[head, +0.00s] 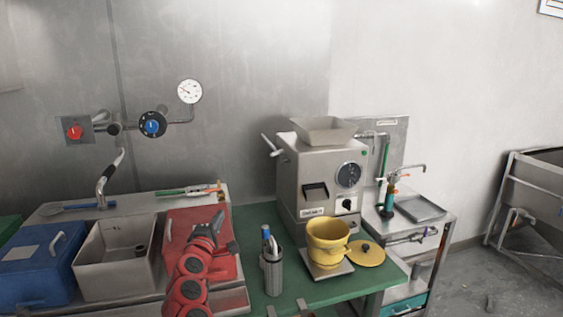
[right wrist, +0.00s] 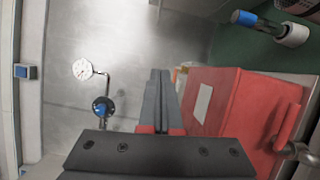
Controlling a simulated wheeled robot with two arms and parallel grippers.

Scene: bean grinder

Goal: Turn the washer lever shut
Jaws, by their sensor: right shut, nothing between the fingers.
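The washer stand (head: 436,240) is at the right end of the green table in the head view. It carries a tap with a green upright handle, and a small lever with a silver bar (head: 408,238) shows on its front; I cannot tell for sure which part is the washer lever. My right gripper (head: 222,228) is above the red bin (head: 187,228), well to the left of the stand. In the right wrist view its two fingers (right wrist: 160,75) are together and empty. My left gripper is not in view.
The grinder (head: 299,185), a yellow cup (head: 328,237) with its yellow lid (head: 366,254) and a metal holder (head: 272,273) stand between my right gripper and the stand. Grey and blue bins are at left. A blue valve knob (head: 152,126) and a gauge (head: 190,91) are on the wall.

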